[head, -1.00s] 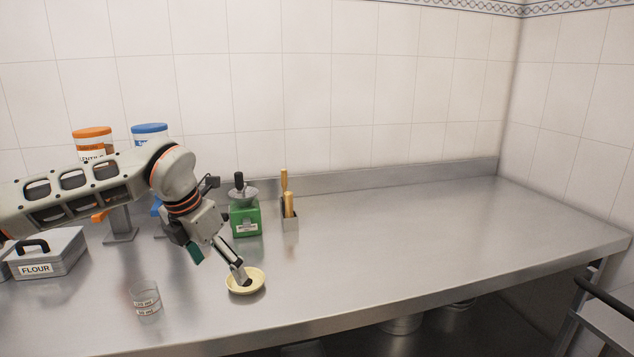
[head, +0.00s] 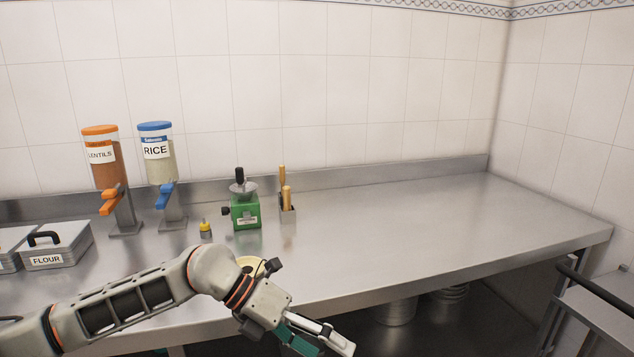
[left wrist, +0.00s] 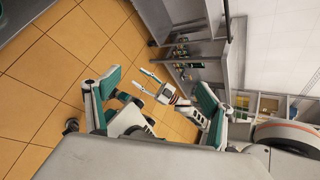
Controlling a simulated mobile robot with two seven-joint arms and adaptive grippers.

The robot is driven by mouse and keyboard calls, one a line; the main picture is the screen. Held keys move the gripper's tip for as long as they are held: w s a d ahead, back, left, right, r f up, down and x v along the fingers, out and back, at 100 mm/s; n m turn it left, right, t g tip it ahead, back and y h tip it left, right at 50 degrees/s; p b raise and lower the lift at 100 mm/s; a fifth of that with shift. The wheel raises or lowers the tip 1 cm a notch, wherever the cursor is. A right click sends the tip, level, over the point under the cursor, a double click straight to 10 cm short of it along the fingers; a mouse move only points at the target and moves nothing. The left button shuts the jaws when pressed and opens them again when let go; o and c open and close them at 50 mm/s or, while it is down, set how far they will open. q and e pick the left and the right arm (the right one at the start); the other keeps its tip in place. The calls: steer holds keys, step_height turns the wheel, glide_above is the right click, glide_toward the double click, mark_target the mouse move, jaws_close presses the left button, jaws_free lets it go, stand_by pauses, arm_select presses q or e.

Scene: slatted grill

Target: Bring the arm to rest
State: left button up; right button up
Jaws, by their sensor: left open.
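My left gripper (head: 318,342) is out past the front edge of the steel counter, low in the head view. It is open with nothing between its fingers. In the left wrist view its two teal-padded fingers (left wrist: 158,98) stand wide apart over orange floor tiles. My left arm (head: 130,305) stretches low across the front of the counter. A small white and teal part in the left wrist view looks like my right gripper (left wrist: 136,86), too small to read its jaws.
The steel counter (head: 400,235) is clear on the right. A cream bowl (head: 250,264) is mostly hidden behind my arm. A green grinder (head: 245,213), utensil holder (head: 288,214), lentil dispenser (head: 108,170), rice dispenser (head: 160,165) and flour box (head: 55,246) stand behind. A cart (head: 600,310) is at right.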

arm_select(q)
steer(key=s+d+r+n+t+h, duration=0.2)
steer(key=s+d+r+n+h, duration=0.25)
steer(key=d+n+h, duration=0.35)
steer(key=w+a+f+n+t+y, duration=0.2)
steer(key=a+f+n+t+y, duration=0.2)
steer(key=a+f+n+t, duration=0.55)
steer(key=w+a+f+n+t+y, duration=0.35)
steer(key=a+f+n+t, duration=0.3)
steer(key=n, duration=0.65)
steer(key=s+a+f+n+g+y, duration=0.2)
steer(key=s+a+f+n+y, duration=0.2)
steer(key=s+a+f, duration=0.2)
steer(key=s+a+f+n+g+y, duration=0.3)
steer(key=s+a+f, duration=0.4)
steer(key=s+f, duration=0.3)
step_height(320, 180, down, 4)
steer(key=shift+s+a+f+n+g+y, duration=0.1)
steer(key=shift+s+a+n+g+y, duration=0.25)
steer(key=shift+n+y, duration=0.25)
steer(key=shift+d, duration=0.1)
